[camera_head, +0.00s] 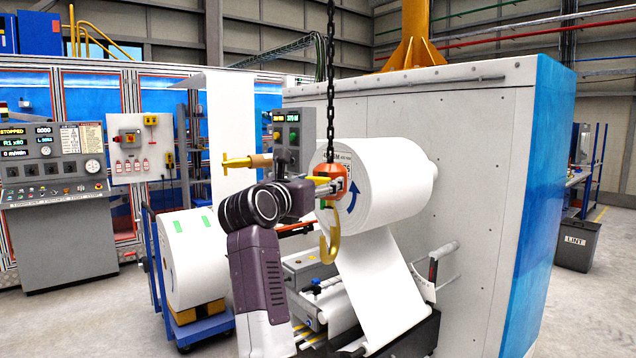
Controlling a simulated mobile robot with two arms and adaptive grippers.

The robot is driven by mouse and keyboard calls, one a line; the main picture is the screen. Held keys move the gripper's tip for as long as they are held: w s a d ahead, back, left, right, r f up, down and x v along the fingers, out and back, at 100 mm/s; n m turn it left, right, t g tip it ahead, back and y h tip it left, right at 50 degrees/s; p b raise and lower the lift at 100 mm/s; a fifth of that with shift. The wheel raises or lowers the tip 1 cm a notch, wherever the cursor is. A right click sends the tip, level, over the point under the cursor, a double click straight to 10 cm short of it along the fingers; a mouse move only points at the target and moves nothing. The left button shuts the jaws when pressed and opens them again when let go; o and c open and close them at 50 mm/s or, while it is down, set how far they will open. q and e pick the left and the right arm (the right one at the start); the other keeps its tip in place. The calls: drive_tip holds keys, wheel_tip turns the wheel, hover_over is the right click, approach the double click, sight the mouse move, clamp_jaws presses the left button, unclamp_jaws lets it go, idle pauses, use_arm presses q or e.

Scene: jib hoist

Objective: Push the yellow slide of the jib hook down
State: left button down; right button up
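The jib hook hangs on a dark chain (331,70) in front of the large white roll. It has an orange-red block (329,171) and a yellow-gold hook (330,245) below it. A small yellow part, probably the slide, shows at the block's left side (318,180), partly hidden by my gripper.
The white roll (400,195) stands close behind the hook, its web running down to a machine. A yellow and tan bar (247,161) shows left of the hook. A roll on a blue cart (190,255) and a control console (55,190) stand left. Floor shows at right.

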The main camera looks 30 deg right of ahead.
clamp_jaws()
wheel_tip(320, 180, down, 3)
drive_tip(key=shift+f+b, duration=0.15)
drive_tip(key=shift+b, duration=1.05)
drive_tip(key=shift+c, duration=1.1)
unclamp_jaws()
drive_tip(key=shift+s, duration=0.1)
drive_tip(key=o, duration=0.4)
drive_tip(key=shift+w, duration=0.2)
drive_tip(key=shift+o, duration=0.2)
drive_tip(key=shift+s, duration=0.1)
